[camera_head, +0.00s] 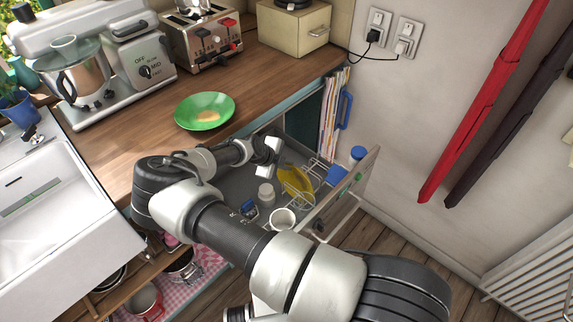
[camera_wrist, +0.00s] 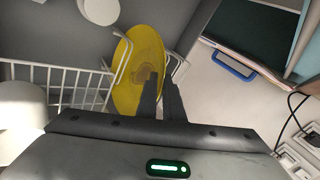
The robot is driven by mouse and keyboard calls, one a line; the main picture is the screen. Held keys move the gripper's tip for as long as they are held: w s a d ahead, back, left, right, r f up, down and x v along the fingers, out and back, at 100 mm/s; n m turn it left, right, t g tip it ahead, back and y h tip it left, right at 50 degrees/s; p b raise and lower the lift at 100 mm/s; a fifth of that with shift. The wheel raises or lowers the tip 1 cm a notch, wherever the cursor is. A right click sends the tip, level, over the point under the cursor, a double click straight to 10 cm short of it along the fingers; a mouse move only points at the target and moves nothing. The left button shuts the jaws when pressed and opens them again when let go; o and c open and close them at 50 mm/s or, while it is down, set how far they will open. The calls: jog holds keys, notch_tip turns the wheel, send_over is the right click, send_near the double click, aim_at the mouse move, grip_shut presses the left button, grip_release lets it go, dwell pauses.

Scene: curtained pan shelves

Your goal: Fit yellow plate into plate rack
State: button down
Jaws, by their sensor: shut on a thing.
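The yellow plate (camera_head: 297,181) stands tilted on edge at the white wire plate rack (camera_head: 320,172) inside the open drawer. In the wrist view the yellow plate (camera_wrist: 137,62) is between the rack's wires (camera_wrist: 62,73), with one wire loop crossing its face. My gripper (camera_head: 275,160) reaches down into the drawer and is shut on the plate's edge. In the wrist view the dark fingers of my gripper (camera_wrist: 162,82) overlap the plate's right edge. The plate's lower edge is hard to see, so I cannot tell how deeply it sits.
The drawer also holds a white cup (camera_head: 283,219), a white jar (camera_head: 266,194) and a blue-lidded container (camera_head: 356,155). The drawer front (camera_head: 345,190) bounds the right side. A green plate (camera_head: 205,111) lies on the wooden counter (camera_head: 150,125) above.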

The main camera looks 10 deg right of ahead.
jog(key=c, duration=1.8)
grip_release()
jog(key=shift+f, duration=0.1)
jog(key=p+v, duration=0.1)
jog(key=v, duration=1.6)
jog(key=shift+a+r, duration=0.15)
jog(key=shift+r, duration=0.05)
